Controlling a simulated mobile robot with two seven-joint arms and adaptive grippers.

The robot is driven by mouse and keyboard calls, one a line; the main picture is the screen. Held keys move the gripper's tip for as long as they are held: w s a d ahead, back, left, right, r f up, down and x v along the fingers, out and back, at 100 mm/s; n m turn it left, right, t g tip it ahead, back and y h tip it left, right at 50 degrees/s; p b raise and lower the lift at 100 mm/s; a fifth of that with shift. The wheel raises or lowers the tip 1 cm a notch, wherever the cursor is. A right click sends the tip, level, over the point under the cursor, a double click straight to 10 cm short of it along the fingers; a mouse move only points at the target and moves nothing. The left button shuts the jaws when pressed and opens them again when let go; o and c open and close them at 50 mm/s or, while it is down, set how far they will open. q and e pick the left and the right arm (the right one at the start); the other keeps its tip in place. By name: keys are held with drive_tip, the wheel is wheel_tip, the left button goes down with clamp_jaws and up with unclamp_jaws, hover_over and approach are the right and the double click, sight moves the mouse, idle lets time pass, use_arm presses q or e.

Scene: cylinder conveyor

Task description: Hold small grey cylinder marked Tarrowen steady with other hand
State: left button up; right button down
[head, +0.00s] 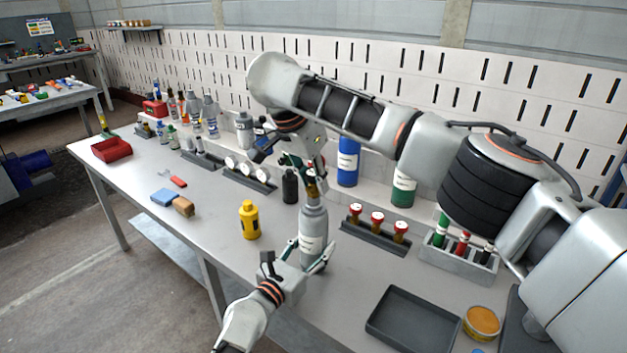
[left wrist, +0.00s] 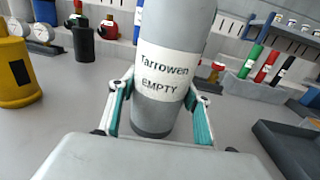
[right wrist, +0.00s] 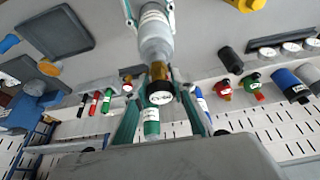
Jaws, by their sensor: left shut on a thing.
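The small grey cylinder marked Tarrowen (head: 313,228) stands upright on the workbench, its label reading Tarrowen EMPTY in the left wrist view (left wrist: 168,62). My left gripper (head: 312,262) is shut on its lower body, a finger on each side (left wrist: 160,105). The cylinder also shows in the right wrist view (right wrist: 155,40), with a brass valve (right wrist: 158,72) and a dark labelled cap (right wrist: 160,93) at its top. My right gripper (head: 306,172) is above the cylinder; its fingers (right wrist: 165,90) stand apart on either side of the valve and cap. Contact there is unclear.
A yellow cylinder (head: 249,220) and a black cylinder (head: 290,187) stand to the left. A rack of red-capped valves (head: 375,235), an empty dark tray (head: 412,322) and an orange-lidded tin (head: 482,322) are to the right. Blue (head: 347,162) and green (head: 403,188) cylinders stand behind.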

drive_tip(key=n+y, duration=0.1)
drive_tip(key=n, duration=0.2)
drive_tip(key=shift+d+t, duration=0.1)
drive_tip(key=shift+t, duration=0.3)
drive_tip(key=shift+n+y, duration=0.6)
drive_tip(key=shift+n, duration=0.9)
drive_tip(key=shift+n, duration=0.4)
drive_tip(key=n+y, duration=0.2)
drive_tip(key=n, duration=0.3)
drive_tip(key=shift+n+y, duration=0.3)
drive_tip(key=shift+n, duration=0.2)
drive_tip(key=n+g+y, duration=0.1)
drive_tip(key=n, duration=0.4)
drive_tip(key=shift+g+y, duration=0.3)
